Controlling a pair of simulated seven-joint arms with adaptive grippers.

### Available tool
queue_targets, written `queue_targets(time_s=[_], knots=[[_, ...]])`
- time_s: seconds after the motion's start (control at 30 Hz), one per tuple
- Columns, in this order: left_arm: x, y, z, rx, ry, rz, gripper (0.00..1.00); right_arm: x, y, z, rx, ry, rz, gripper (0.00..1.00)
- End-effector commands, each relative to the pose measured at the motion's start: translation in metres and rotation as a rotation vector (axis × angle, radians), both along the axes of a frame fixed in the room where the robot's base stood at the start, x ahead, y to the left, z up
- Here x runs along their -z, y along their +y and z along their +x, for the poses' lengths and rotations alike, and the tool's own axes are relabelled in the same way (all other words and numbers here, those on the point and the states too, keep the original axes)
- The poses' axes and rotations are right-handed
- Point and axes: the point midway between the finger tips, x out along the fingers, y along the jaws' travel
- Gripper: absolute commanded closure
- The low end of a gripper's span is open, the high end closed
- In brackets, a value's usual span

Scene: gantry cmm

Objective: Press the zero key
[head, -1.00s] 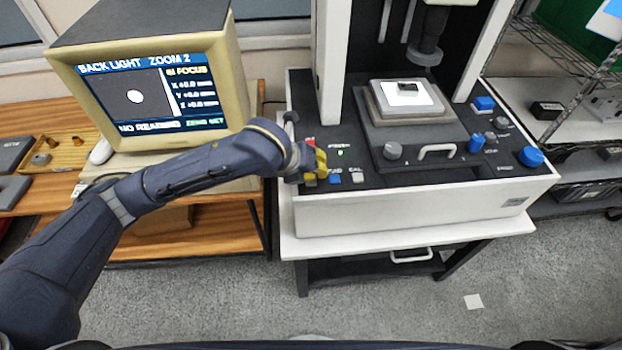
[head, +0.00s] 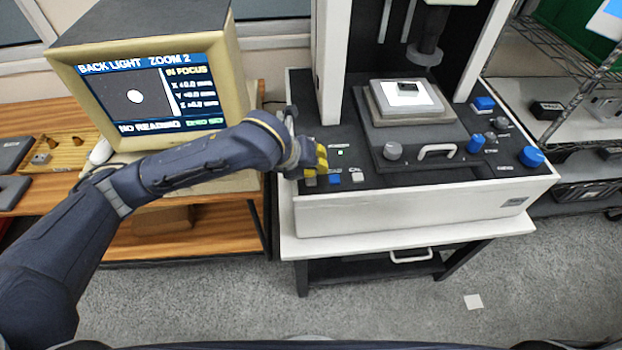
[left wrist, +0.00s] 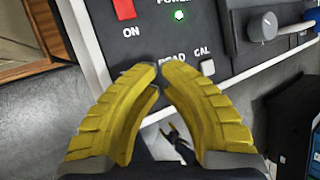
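My left gripper (head: 322,160) hovers over the front left of the machine's black control panel, with its yellow fingers around the key area. In the left wrist view (left wrist: 160,66) its fingertips meet, with nothing between them. A grey key (head: 310,182), a blue key (head: 335,179) and a white CAL key (head: 357,177) stand in a row just in front of it. The grey key's label is hidden, so I cannot tell whether it is zero. The fingers partly cover the READ label in the wrist view.
A red ON key (left wrist: 124,8) and a lit green lamp (left wrist: 179,15) are on the panel. The monitor (head: 150,95) shows green text, apparently ZERO SET. The stage (head: 405,102), a grey knob (head: 392,151) and blue knobs (head: 531,157) lie to the right.

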Motion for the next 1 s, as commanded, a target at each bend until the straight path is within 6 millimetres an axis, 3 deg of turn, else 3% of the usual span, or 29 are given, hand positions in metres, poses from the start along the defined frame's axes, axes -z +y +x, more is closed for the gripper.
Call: queue_targets(time_s=[0.17, 0.7, 1.0], knots=[[-0.003, 0.0, 0.001, 0.0, -0.001, 0.0, 1.0, 0.0, 0.0, 0.0, 0.0, 0.0, 0.0, 0.48], [-0.044, 0.0, 0.001, 0.0, -0.002, 0.0, 1.0, 0.0, 0.0, 0.0, 0.0, 0.0, 0.0, 0.48], [-0.05, 0.0, 0.0, 0.0, 0.0, 0.0, 1.0, 0.0, 0.0, 0.0, 0.0, 0.0, 0.0, 0.48]])
